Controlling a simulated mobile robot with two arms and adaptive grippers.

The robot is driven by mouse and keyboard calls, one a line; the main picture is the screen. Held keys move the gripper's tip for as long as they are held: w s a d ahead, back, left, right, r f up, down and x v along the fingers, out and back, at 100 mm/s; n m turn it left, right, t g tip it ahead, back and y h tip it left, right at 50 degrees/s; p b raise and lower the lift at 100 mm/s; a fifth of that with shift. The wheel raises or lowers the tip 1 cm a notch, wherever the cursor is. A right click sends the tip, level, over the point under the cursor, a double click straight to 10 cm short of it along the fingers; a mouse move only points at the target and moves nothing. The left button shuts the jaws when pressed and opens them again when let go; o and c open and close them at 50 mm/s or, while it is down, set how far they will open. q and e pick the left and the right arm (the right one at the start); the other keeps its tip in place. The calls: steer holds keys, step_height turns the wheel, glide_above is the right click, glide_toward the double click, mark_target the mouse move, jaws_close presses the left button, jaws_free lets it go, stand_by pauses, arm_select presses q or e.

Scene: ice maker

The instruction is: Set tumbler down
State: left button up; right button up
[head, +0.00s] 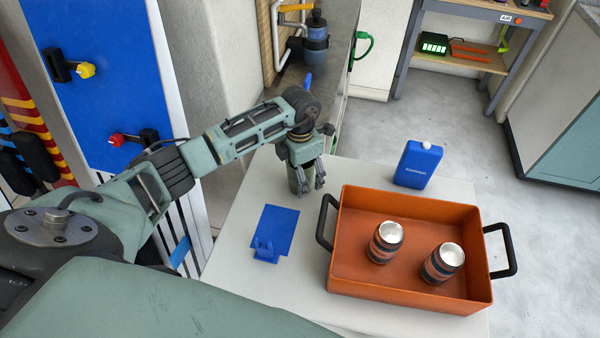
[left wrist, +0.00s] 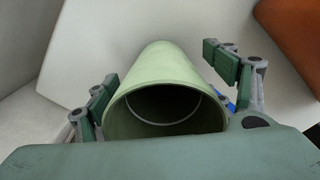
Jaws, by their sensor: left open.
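A light green tumbler (left wrist: 165,72) lies between the fingers of my left gripper (left wrist: 162,82) in the left wrist view, its dark open mouth facing the camera. The fingers are spread, with a gap visible on at least the right side. In the head view, my left gripper (head: 309,183) points down over the back left of the white table (head: 235,215). My right gripper is not in view.
A flat blue piece with a small stand (head: 272,230) lies left of the tray. Bare tabletop surrounds these.

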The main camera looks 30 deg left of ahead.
arm_select(q)
steer(key=shift+w+r, duration=0.1)
steer(key=shift+r, duration=0.45)
step_height(320, 180, up, 11)
steer(key=b, duration=0.2)
